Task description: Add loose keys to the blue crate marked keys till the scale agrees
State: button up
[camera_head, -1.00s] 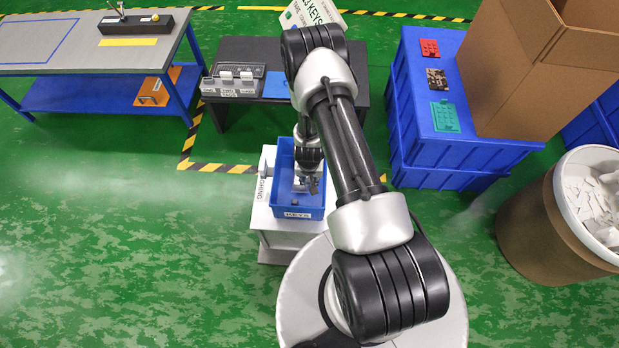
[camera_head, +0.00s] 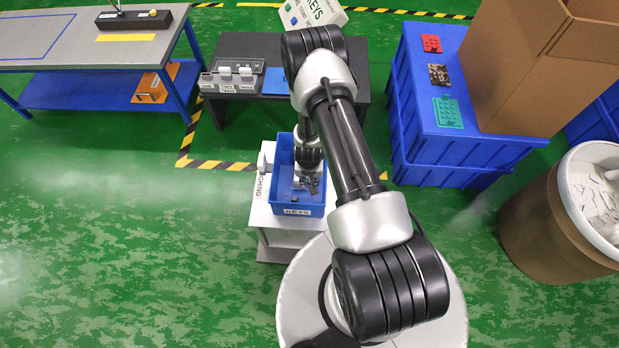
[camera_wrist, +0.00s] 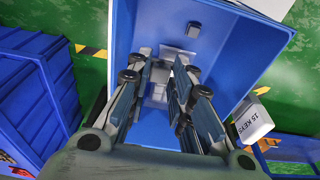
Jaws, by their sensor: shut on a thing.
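The blue crate (camera_head: 285,205), labelled KEYS, stands on the white weighing stand (camera_head: 262,215). My gripper (camera_head: 308,184) is inside or just above the crate. In the wrist view my gripper (camera_wrist: 160,76) is shut on a small pale grey key (camera_wrist: 160,74), which the fingers partly hide. Another grey key (camera_wrist: 193,30) lies on the crate floor near one wall, apart from the fingers. A white readout block (camera_wrist: 252,118) beside the crate reads "15 KEYS". How many keys lie beneath the fingers cannot be told.
A dark table (camera_head: 235,112) behind holds a grey labelled tray (camera_head: 232,82). A keys sign (camera_head: 318,14) stands at the back. Blue bins (camera_head: 450,160) at right carry coloured pieces and a cardboard box (camera_head: 520,70). A drum of pale pieces (camera_head: 535,235) stands at far right.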

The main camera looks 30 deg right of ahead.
jog(key=shift+f+b, duration=3.7)
jog(key=shift+f, duration=1.35)
jog(key=shift+f, duration=0.1)
jog(key=o, duration=0.8)
jog(key=r, duration=0.4)
jog(key=s+r, duration=0.1)
jog(key=r, duration=0.3)
jog(key=a+r, duration=0.1)
jog(key=r, duration=0.3)
jog(key=shift+s, duration=0.25)
